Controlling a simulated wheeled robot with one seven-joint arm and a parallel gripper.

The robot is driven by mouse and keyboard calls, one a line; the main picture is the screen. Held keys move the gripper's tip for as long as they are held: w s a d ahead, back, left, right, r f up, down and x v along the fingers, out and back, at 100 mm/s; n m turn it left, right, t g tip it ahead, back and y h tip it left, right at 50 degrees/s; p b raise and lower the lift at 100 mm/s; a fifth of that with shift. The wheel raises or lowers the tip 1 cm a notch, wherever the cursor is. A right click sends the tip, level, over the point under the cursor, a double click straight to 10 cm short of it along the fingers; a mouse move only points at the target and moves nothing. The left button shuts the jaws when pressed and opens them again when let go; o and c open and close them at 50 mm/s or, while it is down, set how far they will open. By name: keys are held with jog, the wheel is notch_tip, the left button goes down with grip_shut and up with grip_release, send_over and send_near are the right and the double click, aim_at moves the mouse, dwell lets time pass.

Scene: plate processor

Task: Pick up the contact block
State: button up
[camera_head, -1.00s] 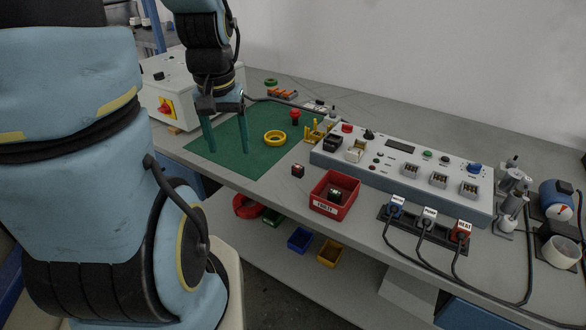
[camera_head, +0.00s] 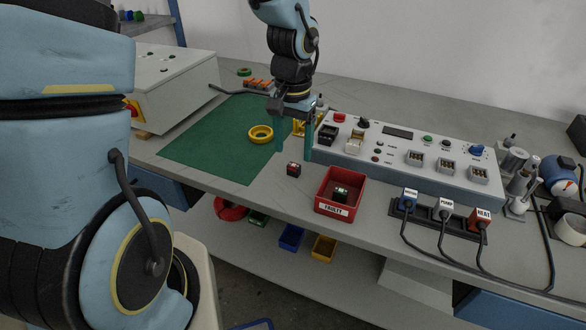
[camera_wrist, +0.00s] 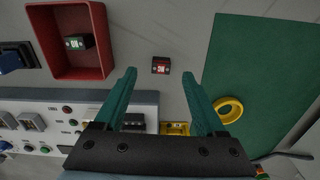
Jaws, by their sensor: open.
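A small dark contact block (camera_head: 293,169) with a red face lies on the bare bench between the green mat and the red bin. In the wrist view this block (camera_wrist: 161,65) appears between and just beyond my fingertips. My gripper (camera_head: 293,155) hangs above the bench near the block, fingers pointing down. In the wrist view my gripper (camera_wrist: 159,73) is open and empty, with its green fingers apart. A second similar block (camera_head: 341,193) with a green face lies in the red bin (camera_head: 324,208) labelled FAULTY; it also shows in the wrist view (camera_wrist: 77,42).
The control panel (camera_head: 452,176) stands behind the bin, with dark and cream modules on its left end. A yellow ring (camera_head: 260,134) lies on the green mat (camera_head: 208,148). Three cabled plugs (camera_head: 445,209) are at the right. The bench's front edge is close to the block.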

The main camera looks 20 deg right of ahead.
aim_at(294, 165)
jog(key=shift+w+d+f+p, duration=0.1)
jog(key=shift+w+f+p, duration=0.15)
jog(key=shift+f, duration=1.05)
jog(key=shift+w+d+f+p, duration=0.1)
jog(key=shift+f+p, duration=0.1)
jog(key=shift+f, duration=1.1)
jog(key=shift+c, duration=0.3)
grip_shut()
